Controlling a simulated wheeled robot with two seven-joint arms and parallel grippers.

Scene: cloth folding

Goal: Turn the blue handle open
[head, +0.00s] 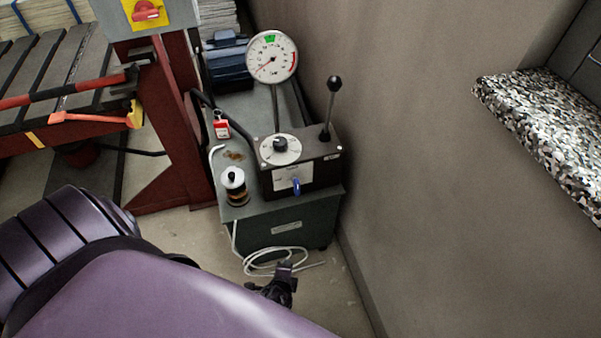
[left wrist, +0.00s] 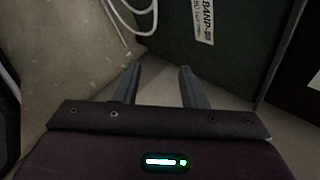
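The handle does not show in that view. My right gripper is in neither view.
The control box stands on a green cabinet (head: 262,240), with a gauge (head: 271,57) and a black-knobbed lever (head: 331,105) above. White cable coils (head: 262,262) lie by the cabinet's foot near my gripper. A wall (head: 430,190) closes off the right. A red frame (head: 185,140) stands left.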

